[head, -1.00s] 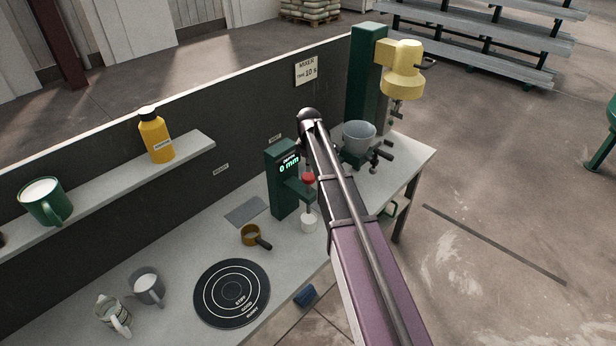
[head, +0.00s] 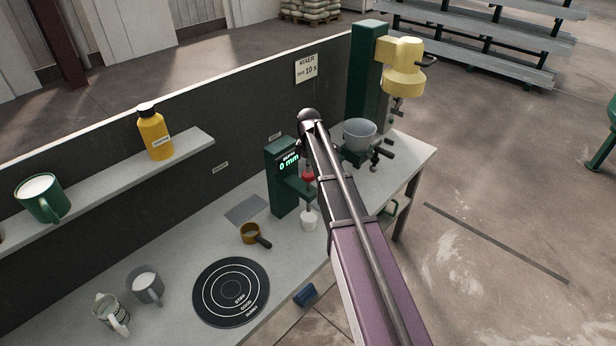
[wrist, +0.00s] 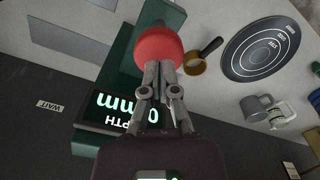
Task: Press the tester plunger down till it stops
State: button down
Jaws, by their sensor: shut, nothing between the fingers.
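The tester (head: 282,180) is a dark green stand on the bench with a lit display reading 0 mm. Its plunger has a round red knob (head: 308,177) on top, and a white cup (head: 309,220) stands beneath it. In the wrist view the red knob (wrist: 157,50) lies just beyond the fingertips of my gripper (wrist: 160,72). The fingers are shut together and empty. They overlap the knob's edge in that view; I cannot tell whether they touch it. In the head view my arm hides the gripper.
A yellow-headed mixer (head: 403,80) with a grey bowl (head: 360,134) stands right of the tester. A brown-yellow cup with a handle (head: 251,234), a round black mat (head: 231,291) and two mugs are at the left. A shelf (head: 110,187) runs along the back panel.

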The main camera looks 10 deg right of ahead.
aim_at(309, 180)
jog(key=shift+f+b, duration=2.8)
jog(key=shift+f, duration=0.35)
jog(key=shift+s+r, duration=0.15)
